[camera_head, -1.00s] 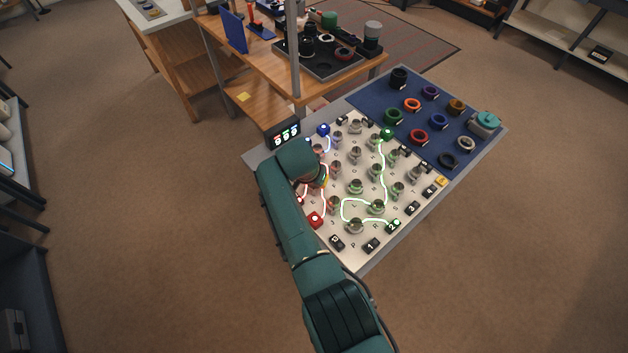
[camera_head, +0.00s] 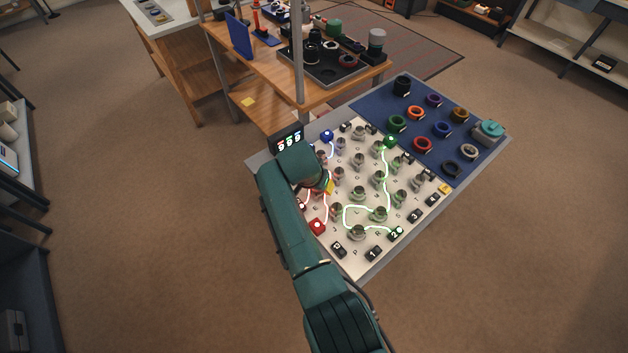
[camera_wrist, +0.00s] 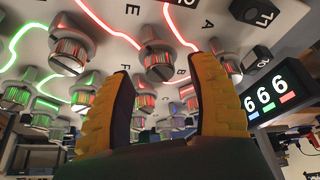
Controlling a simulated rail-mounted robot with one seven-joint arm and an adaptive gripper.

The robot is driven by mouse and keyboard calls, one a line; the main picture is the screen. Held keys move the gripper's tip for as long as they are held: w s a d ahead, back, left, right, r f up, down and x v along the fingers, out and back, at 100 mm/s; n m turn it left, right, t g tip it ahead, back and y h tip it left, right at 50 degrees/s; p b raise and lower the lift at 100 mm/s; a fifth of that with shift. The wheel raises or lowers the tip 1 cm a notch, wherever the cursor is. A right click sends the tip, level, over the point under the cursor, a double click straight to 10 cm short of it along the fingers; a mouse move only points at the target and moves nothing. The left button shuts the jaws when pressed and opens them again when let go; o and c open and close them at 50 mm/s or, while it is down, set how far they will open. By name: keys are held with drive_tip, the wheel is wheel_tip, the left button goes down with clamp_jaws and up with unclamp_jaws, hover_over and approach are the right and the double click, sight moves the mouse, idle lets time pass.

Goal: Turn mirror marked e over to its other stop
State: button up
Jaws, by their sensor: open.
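The mirrors are round grey knobs on a white board (camera_head: 349,262) with glowing light paths. In the wrist view the letter E is printed just left of a knob (camera_wrist: 158,62), with a red path running to it. Another knob (camera_wrist: 70,48) stands on the far side of the letter, so I cannot be sure which one it marks. My gripper (camera_wrist: 163,70) is open and empty, its yellow fingers either side of the first knob and apparently short of it. In the head view, my arm covers this part of the board; one yellow finger (camera_head: 329,187) shows.
Other knobs crowd around, including one (camera_wrist: 226,58) beside the right finger. A lit number display (camera_wrist: 272,95) stands at the board's edge. A blue mat (camera_head: 380,107) with several coloured rings lies on the board's far side. A wooden bench stands behind.

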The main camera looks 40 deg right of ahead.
drive_tip(key=v, duration=1)
drive_tip(key=shift+s+a+r, duration=0.1)
drive_tip(key=shift+a, duration=0.05)
